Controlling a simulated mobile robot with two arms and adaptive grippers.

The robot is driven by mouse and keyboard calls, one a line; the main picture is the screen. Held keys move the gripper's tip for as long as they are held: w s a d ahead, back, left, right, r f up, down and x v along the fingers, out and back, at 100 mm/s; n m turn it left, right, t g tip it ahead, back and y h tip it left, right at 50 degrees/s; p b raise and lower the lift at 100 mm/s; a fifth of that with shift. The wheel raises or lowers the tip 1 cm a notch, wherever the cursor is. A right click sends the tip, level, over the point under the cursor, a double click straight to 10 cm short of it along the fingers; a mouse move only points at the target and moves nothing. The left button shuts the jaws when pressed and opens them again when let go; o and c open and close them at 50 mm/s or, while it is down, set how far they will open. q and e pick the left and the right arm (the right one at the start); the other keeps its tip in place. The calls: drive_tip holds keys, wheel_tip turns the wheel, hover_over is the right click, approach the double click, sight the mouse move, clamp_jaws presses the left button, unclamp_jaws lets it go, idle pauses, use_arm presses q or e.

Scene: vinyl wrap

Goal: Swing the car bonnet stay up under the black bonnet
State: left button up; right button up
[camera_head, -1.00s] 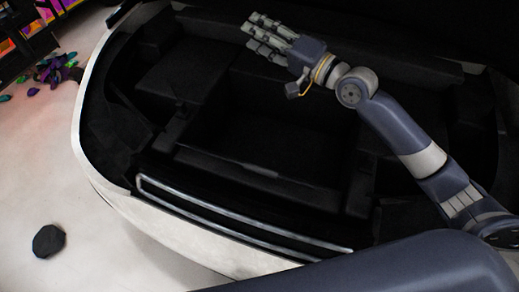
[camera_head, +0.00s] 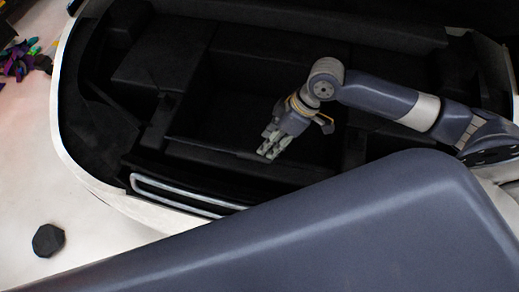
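The stay is a thin silver rod (camera_head: 180,197) lying low along the front edge of the engine bay; my large blue-grey arm link in the foreground hides its right part. My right gripper (camera_head: 268,148) is over the middle of the bay, fingers pointing down and left. Its fingers look apart and hold nothing. It is above and right of the rod, apart from it in the picture. The dark area along the top edge (camera_head: 350,8) may be the black bonnet, but its outline is too dark to tell. My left gripper is not in view.
The black engine bay (camera_head: 160,55) has stepped panels and recesses. Its pale car body rim (camera_head: 62,135) curves around the left and front. A dark flat piece (camera_head: 48,240) lies on the light floor, with several small coloured objects (camera_head: 20,62) at upper left.

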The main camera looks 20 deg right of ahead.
sight(258, 156)
drive_tip(key=x, duration=0.7)
drive_tip(key=shift+f, duration=0.15)
drive_tip(key=shift+p, duration=0.3)
clamp_jaws()
